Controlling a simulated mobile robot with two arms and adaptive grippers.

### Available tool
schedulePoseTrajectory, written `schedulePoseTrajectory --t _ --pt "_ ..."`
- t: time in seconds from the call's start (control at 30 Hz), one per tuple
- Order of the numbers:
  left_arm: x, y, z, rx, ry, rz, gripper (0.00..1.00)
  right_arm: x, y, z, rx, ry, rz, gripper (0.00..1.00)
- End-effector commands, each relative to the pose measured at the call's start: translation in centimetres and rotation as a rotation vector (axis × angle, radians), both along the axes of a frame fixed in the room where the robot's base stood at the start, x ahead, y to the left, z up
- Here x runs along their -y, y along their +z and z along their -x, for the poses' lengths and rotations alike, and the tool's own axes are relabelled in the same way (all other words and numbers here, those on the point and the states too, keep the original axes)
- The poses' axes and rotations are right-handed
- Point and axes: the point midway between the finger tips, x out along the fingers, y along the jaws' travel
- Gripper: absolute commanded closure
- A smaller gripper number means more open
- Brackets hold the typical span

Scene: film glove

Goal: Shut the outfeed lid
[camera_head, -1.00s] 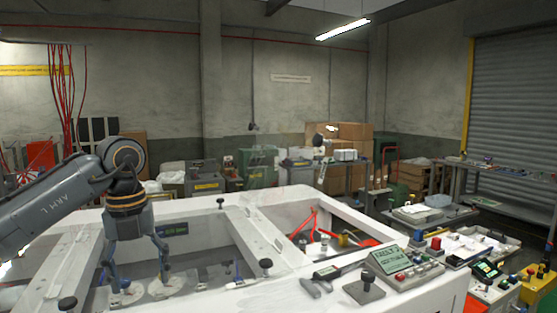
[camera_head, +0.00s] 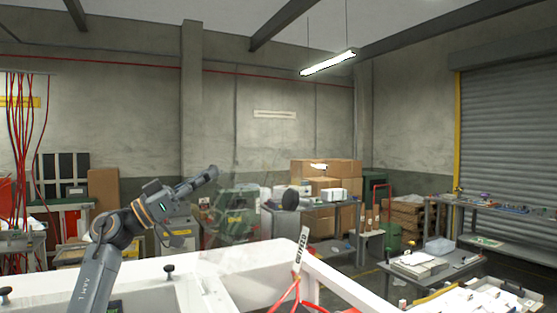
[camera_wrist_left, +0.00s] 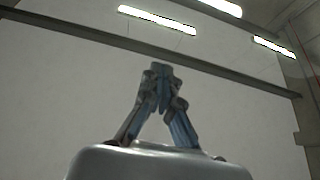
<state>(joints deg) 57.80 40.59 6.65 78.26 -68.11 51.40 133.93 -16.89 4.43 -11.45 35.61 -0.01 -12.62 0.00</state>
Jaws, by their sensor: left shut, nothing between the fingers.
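A see-through lid (camera_head: 232,228), seemingly the outfeed lid, stands raised and tilted above the white machine frame (camera_head: 240,285) in the head view. Its outline is faint. A dark round knob (camera_head: 290,201) shows near its right side. My left gripper (camera_head: 212,171) is raised to the left of the lid, pointing up and to the right. The picture does not settle whether it touches the lid. In the left wrist view its fingers (camera_wrist_left: 161,72) meet at the tips, with nothing between them, against wall and ceiling. My right gripper is not in view.
A labelled white bar (camera_head: 300,250) rises at the frame's edge, above red parts (camera_head: 292,293). Small black knobs (camera_head: 169,270) stand on the frame. Benches (camera_head: 430,268) and cardboard boxes (camera_head: 340,172) stand behind.

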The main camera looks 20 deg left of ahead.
Motion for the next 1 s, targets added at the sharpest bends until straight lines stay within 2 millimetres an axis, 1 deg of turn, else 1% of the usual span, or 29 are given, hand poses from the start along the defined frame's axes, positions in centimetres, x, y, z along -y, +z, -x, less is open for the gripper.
schedulePoseTrajectory --t 0.07,0.17,0.27,0.4,0.6,0.63,0.67,0.8,1.0 --pt "-0.3 0.4 -0.1 0.001 0.003 0.023 1.0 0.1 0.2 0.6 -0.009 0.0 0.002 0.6" --pt "0.3 1.2 -0.8 0.002 0.001 0.026 1.0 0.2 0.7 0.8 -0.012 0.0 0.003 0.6" --pt "1.4 2.1 -1.9 0.003 -0.002 0.024 1.0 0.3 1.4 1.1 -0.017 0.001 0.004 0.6" --pt "3.2 3.7 -3.9 0.003 -0.003 0.024 1.0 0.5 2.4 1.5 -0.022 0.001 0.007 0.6" --pt "5.7 5.5 -6.6 0.001 -0.002 0.021 1.0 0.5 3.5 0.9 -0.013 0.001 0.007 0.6" --pt "6.0 4.6 -7.1 0.0 -0.002 0.021 1.0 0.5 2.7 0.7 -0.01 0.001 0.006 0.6" --pt "6.3 4.3 -7.4 0.001 -0.001 0.02 1.0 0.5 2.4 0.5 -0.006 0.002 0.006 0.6" --pt "7.4 4.0 -8.6 0.001 0.002 0.019 1.0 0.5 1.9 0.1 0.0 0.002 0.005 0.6" --pt "7.9 3.8 -9.3 0.0 0.003 0.018 1.0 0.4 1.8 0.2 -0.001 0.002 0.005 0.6"
